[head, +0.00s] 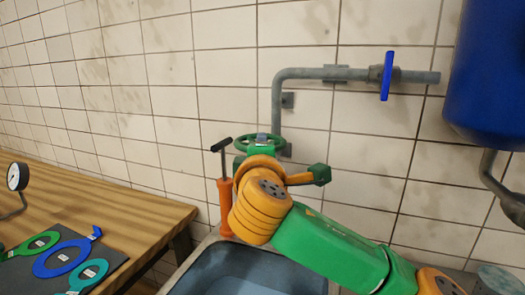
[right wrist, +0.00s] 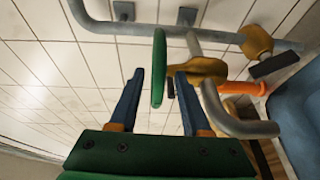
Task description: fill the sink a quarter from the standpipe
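The standpipe's green handwheel (head: 262,142) shows above my right wrist in the head view. In the right wrist view the same handwheel (right wrist: 159,68) stands edge-on between the two blue fingers of my right gripper (right wrist: 160,85). The gripper is open, with a gap on both sides of the wheel. A brass valve body (right wrist: 205,70) and a bent grey spout (right wrist: 238,118) are beside it. The sink (head: 192,262) is at the bottom of the head view, partly covered by my right arm. I cannot tell whether it holds water. My left gripper is not in view.
A grey wall pipe (head: 325,73) carries a blue valve handle (head: 387,76). An orange hand pump (head: 225,205) stands beside the sink. A blue tank (head: 490,75) hangs at upper right. A wooden table (head: 120,205) at left holds a gauge (head: 16,176) and several coloured tags.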

